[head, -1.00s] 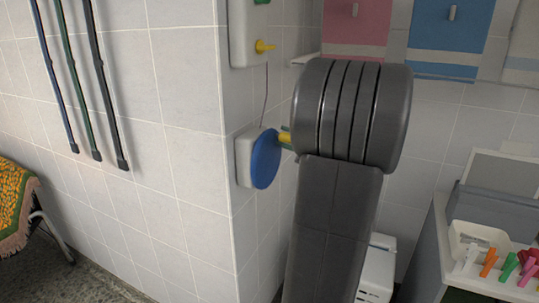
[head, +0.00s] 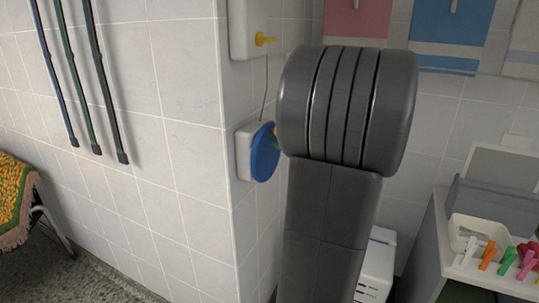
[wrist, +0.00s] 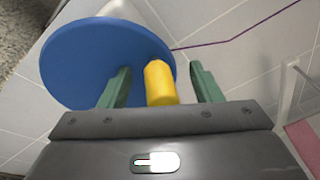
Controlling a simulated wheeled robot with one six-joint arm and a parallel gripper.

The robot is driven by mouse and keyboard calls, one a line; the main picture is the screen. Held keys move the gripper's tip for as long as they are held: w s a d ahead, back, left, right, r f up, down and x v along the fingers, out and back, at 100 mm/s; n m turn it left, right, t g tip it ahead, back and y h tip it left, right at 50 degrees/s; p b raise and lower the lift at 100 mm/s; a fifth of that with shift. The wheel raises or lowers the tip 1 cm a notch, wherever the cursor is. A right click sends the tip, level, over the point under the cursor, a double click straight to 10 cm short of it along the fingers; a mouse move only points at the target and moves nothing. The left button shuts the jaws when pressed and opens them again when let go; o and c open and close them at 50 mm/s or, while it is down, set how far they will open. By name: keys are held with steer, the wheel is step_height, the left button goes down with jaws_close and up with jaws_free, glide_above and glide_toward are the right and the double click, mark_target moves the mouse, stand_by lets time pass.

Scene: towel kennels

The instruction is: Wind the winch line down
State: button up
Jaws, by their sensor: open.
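The winch is a blue disc (head: 264,153) on a white box (head: 243,150) fixed to the tiled wall. It also shows in the wrist view (wrist: 85,60). Its yellow handle (wrist: 160,84) sticks out from the disc toward my gripper (wrist: 158,70). The green fingers are open, one on each side of the handle, with a visible gap on both sides. In the head view my arm hides most of the gripper and handle. The thin winch line (head: 265,92) runs up the wall from the winch; it looks purple in the wrist view (wrist: 240,36).
A white wall box (head: 247,25) with a yellow peg (head: 265,40) is above the winch. Dark poles (head: 107,90) hang on the left wall. A counter with a tray (head: 476,233) and coloured clips stands at right. A patterned cloth (head: 14,200) lies at far left.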

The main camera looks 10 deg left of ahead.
steer(key=s+d, duration=0.2)
steer(key=d, duration=0.6)
steer(key=shift+s+d, duration=0.3)
steer(key=shift+s, duration=0.1)
steer(key=shift+a, duration=0.15)
steer(key=w+a, duration=0.1)
steer(key=a, duration=0.4)
steer(key=w+a, duration=0.1)
steer(key=a, duration=0.2)
steer(key=shift+w+a, duration=0.15)
steer(key=shift+w, duration=0.55)
steer(key=shift+w+d+f, duration=0.2)
steer(key=shift+w+d, duration=0.05)
steer(key=shift+w, duration=0.35)
steer(key=shift+w+d+f, duration=0.2)
steer(key=shift+w, duration=0.4)
steer(key=shift+s, duration=0.1)
